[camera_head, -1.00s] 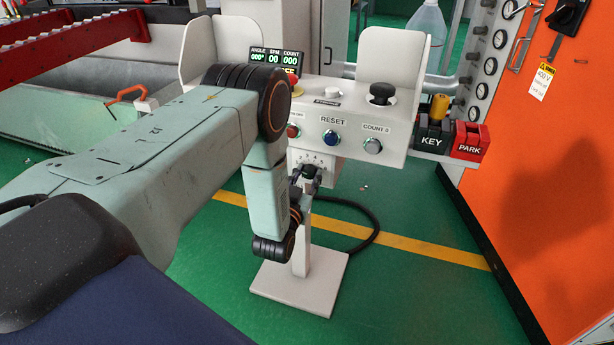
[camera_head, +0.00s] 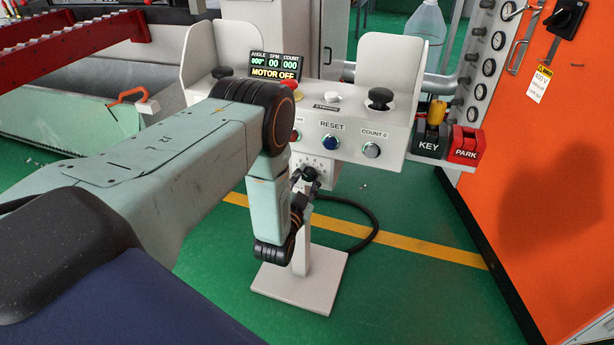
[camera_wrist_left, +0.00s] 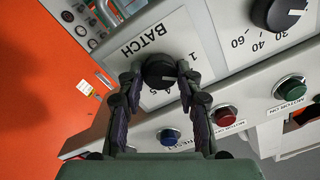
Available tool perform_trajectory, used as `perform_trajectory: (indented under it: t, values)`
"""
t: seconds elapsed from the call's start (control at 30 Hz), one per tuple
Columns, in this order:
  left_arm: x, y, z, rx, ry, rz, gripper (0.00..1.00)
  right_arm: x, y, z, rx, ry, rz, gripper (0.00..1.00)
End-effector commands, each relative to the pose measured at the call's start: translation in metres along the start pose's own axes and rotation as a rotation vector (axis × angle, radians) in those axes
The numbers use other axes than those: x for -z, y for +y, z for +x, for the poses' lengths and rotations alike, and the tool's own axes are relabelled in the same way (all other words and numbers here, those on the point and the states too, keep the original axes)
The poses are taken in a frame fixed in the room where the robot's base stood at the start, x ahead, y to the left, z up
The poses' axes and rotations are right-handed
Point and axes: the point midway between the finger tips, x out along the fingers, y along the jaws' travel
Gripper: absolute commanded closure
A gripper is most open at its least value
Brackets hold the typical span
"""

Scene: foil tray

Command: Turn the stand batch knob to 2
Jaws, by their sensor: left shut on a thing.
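The black batch knob (camera_wrist_left: 159,71) sits on a white plate marked BATCH (camera_wrist_left: 146,40), which appears upside down in the left wrist view. A "1" and part of another numeral show beside the knob; the other marks are hidden or unclear. My left gripper (camera_wrist_left: 160,78) has its two dark fingers on either side of the knob and is shut on it. In the head view my left gripper (camera_head: 308,180) is at the small plate below the control box, largely covering the knob. I cannot tell which number the knob points to. My right gripper is not in view.
The white stand (camera_head: 330,255) has a flat base on the green floor. Above the plate are the blue RESET button (camera_head: 330,142), the COUNT 0 button (camera_head: 371,150) and a MOTOR OFF display (camera_head: 275,68). Another black knob (camera_wrist_left: 280,12) is nearby. An orange cabinet (camera_head: 555,170) stands right.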

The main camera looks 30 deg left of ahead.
Motion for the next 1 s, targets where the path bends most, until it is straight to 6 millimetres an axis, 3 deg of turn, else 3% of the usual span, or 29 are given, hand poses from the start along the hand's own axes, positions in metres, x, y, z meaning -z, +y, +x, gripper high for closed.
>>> perform_trajectory:
  t: [0.73, 0.77, 1.0]
  values:
    - [-0.0006, -0.0002, 0.0001, 0.002, 0.002, 0.103, 0.96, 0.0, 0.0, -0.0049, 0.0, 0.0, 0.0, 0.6]
    - [-0.0006, -0.0002, 0.0001, 0.002, 0.002, 0.103, 0.63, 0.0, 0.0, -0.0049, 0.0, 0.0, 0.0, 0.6]
    - [-0.0004, -0.0001, 0.0, 0.001, 0.002, 0.103, 0.43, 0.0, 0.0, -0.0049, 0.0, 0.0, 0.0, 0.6]
